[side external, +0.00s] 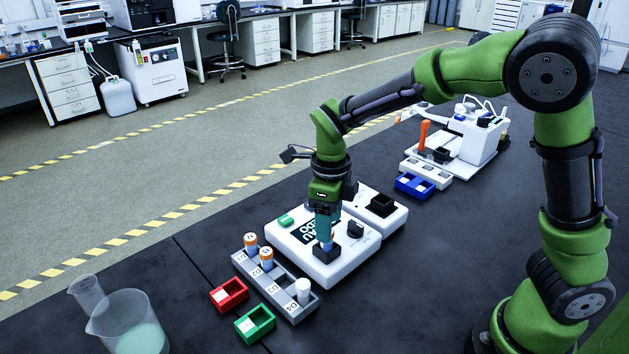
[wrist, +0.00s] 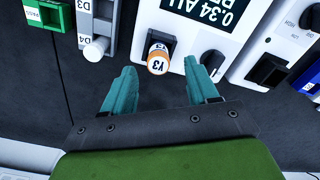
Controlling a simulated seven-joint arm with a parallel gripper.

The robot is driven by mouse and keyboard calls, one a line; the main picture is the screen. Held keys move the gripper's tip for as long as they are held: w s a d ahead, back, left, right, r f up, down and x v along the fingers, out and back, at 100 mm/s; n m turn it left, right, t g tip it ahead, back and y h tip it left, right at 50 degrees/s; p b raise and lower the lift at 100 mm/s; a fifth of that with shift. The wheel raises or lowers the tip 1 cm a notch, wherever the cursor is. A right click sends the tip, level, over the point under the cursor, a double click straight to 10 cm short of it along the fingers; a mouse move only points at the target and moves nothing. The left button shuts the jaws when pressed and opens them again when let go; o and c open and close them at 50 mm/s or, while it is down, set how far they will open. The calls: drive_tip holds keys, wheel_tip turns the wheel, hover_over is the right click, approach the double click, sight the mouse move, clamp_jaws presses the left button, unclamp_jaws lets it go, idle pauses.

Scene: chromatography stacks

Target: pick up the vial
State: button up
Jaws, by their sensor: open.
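A vial (wrist: 157,60) with an orange band and a white top marked Y3 stands in a black socket on the front of the white instrument (wrist: 236,60). In the wrist view it shows between the two teal fingers of my gripper (wrist: 160,88), a little beyond their tips. The jaws are open and hold nothing. In the side view my gripper (side external: 325,240) points down over the black socket (side external: 327,255) of the instrument, and its fingers hide most of the vial there. Whether the fingers touch the vial cannot be told.
A grey rack (side external: 276,286) left of the instrument holds two orange-banded vials (side external: 251,244) and a white-topped vial (side external: 303,288). A red tray (side external: 229,294) and a green tray (side external: 255,325) lie in front. A black knob (side external: 356,229) stands close right of my gripper.

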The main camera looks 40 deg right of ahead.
drive_tip(key=shift+a+f, duration=0.1)
drive_tip(key=shift+f, duration=1.9)
clamp_jaws()
